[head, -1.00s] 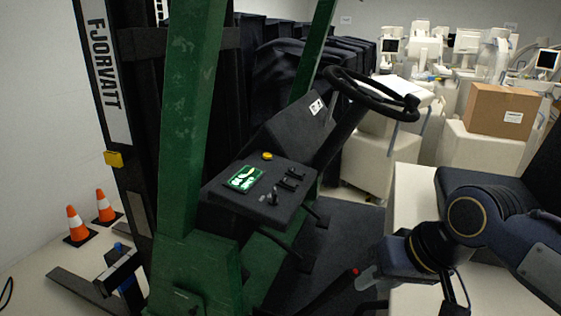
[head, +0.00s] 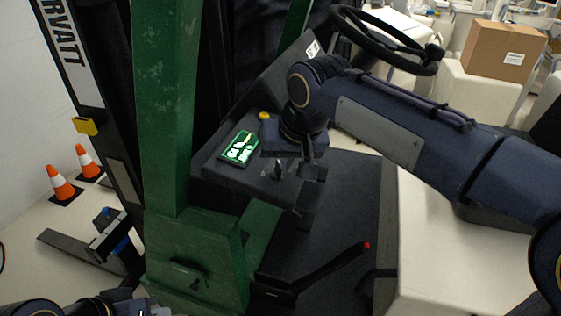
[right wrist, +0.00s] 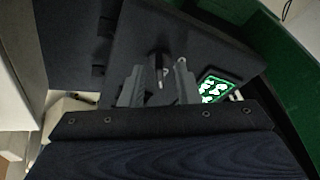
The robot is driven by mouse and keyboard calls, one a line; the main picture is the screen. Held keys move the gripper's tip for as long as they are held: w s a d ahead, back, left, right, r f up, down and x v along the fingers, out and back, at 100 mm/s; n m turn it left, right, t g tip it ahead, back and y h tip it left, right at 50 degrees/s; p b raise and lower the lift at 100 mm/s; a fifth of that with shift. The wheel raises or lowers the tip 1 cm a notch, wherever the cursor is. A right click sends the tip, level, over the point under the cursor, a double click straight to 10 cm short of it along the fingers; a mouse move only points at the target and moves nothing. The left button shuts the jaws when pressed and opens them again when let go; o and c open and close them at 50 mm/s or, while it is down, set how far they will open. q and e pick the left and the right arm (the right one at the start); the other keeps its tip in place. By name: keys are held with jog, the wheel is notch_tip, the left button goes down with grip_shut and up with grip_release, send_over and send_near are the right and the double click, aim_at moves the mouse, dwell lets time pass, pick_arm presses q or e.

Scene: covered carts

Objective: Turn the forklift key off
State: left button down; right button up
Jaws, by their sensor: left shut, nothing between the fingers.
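The forklift's black control panel (head: 225,173) carries a lit green display (head: 239,147), also visible in the right wrist view (right wrist: 211,89). The small ignition key (right wrist: 158,66) stands out of the panel, its shaft upright in the right wrist view. My right gripper (right wrist: 159,88) is open, its two grey fingers on either side of the key with gaps showing. In the head view my right gripper (head: 290,168) hangs over the panel's right part and hides some of it. My left gripper (head: 140,305) is shut and empty at the bottom left edge, mostly cut off.
A yellow button (head: 264,115) sits at the panel's back. The green mast post (head: 165,110) stands left of the panel. The steering wheel (head: 395,50) is behind my right arm. A red-tipped lever (head: 330,262) is below. Orange cones (head: 62,183) stand far left.

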jog(key=shift+f, duration=0.25)
grip_shut()
jog(key=shift+n, duration=0.3)
jog(key=n+y+p, duration=0.1)
jog(key=n, duration=0.4)
jog(key=shift+w+d+g, duration=0.1)
jog(key=shift+w+g, duration=0.05)
jog(key=shift+g, duration=0.25)
jog(key=n, duration=0.3)
jog(key=n+g+y+p, duration=0.1)
jog(key=n, duration=0.2)
jog(key=shift+n+y, duration=0.3)
jog(key=shift+n, duration=0.1)
